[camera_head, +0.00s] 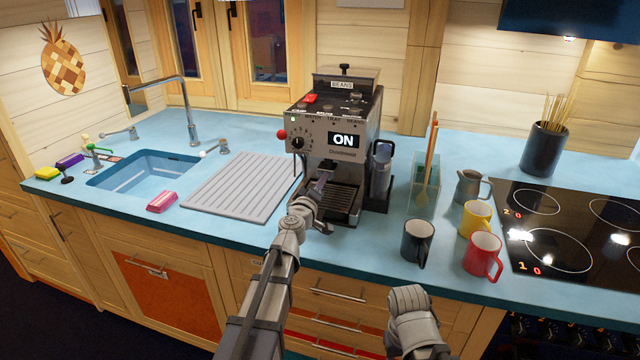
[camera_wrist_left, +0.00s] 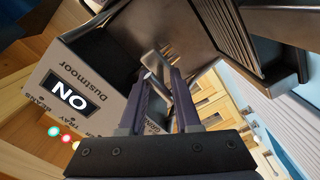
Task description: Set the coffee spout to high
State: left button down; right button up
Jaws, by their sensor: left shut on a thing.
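The coffee machine (camera_head: 335,130) is a grey box on the blue counter, with a display reading ON. It also shows, turned on its side, in the left wrist view (camera_wrist_left: 90,85). My left gripper (camera_head: 322,182) reaches up to the machine's front, below the display and above the drip tray (camera_head: 341,202). In the left wrist view its two dark fingers (camera_wrist_left: 160,82) are shut on a small metal part under the machine's head, which looks like the coffee spout (camera_wrist_left: 152,62). The fingers hide much of the spout, and I cannot tell its height setting.
Right of the machine stand a glass holder (camera_head: 425,192), a black mug (camera_head: 417,241), a yellow mug (camera_head: 475,218), a red mug (camera_head: 483,256) and a metal jug (camera_head: 470,187). A ribbed drainboard (camera_head: 240,185) and sink (camera_head: 145,172) lie left. Part of my right arm shows low, right of centre.

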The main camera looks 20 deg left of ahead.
pick_arm(q)
jog(key=shift+r, duration=0.1)
notch_tip(320, 180, up, 3)
jog(key=p, duration=0.2)
jog(key=shift+f+p, duration=0.2)
jog(key=shift+p, duration=0.2)
jog(key=shift+f, duration=0.1)
jog(key=c, duration=0.9)
grip_release()
jog(key=shift+s, duration=0.15)
jog(key=s, duration=0.7)
jog(key=shift+s+a, duration=0.2)
jog(key=shift+s, duration=0.1)
